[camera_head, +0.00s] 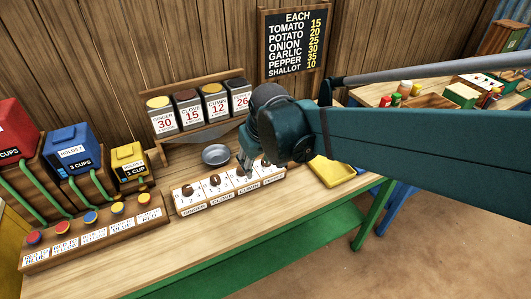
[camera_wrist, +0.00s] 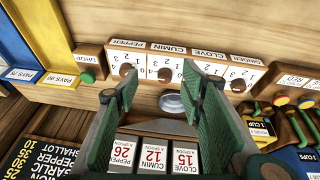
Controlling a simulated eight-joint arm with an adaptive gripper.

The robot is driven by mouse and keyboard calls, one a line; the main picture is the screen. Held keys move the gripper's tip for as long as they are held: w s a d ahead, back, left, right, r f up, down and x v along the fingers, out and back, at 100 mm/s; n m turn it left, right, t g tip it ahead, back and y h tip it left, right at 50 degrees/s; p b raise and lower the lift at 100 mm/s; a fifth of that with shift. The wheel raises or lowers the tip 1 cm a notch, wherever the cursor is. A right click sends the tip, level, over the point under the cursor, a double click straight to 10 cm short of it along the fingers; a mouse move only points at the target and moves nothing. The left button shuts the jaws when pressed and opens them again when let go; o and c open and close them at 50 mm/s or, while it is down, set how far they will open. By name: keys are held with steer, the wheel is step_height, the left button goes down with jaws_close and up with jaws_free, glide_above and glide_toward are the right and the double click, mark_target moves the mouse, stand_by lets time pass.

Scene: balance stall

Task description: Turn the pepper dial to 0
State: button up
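The dial box (camera_head: 218,203) stands on the wooden counter, with white panels labelled ginger, clove, cumin and pepper from left to right. In the wrist view the order is reversed, and the brown pepper dial (camera_wrist: 126,69) is at the left, just beyond the left fingertip. The cumin dial (camera_wrist: 165,74) shows between the fingertips. My gripper (camera_wrist: 160,80) is open and empty, its green fingers spread; I cannot tell whether it touches anything. In the head view my gripper (camera_head: 247,160) is over the right half of the box and partly hides the cumin and pepper panels. The pepper dial's exact setting is unclear.
A grey bowl (camera_head: 215,155) sits behind the box. Spice jars (camera_head: 188,108) stand on a rack behind that. A yellow tray (camera_head: 332,171) lies to the right. Cup dispensers (camera_head: 70,150) and a button board (camera_head: 95,238) are at the left.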

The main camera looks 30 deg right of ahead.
steer(key=shift+w+d+f+n+g+p, duration=0.2)
steer(key=shift+w+d+f+g+p, duration=0.55)
steer(key=shift+w+d+p, duration=1.05)
steer(key=shift+w+d+f+n+g+p, duration=0.2)
steer(key=shift+w+d+f+g+p, duration=0.7)
steer(key=shift+w+p, duration=1.5)
steer(key=shift+w+d+f+n+g+p, duration=0.2)
steer(key=shift+w+d+f+g+p, duration=0.4)
steer(key=shift+w+d+p, duration=1.4)
steer(key=shift+s+a+f+p, duration=0.1)
steer(key=shift+s+a+p, duration=0.1)
steer(key=shift+a+p, duration=0.15)
steer(key=shift+f, duration=0.15)
steer(key=shift+d+f, duration=0.15)
steer(key=shift+f, duration=1.75)
steer(key=shift+d+f, duration=0.1)
steer(key=shift+f, duration=1.75)
steer(key=shift+c, duration=0.5)
steer(key=c, duration=0.8)
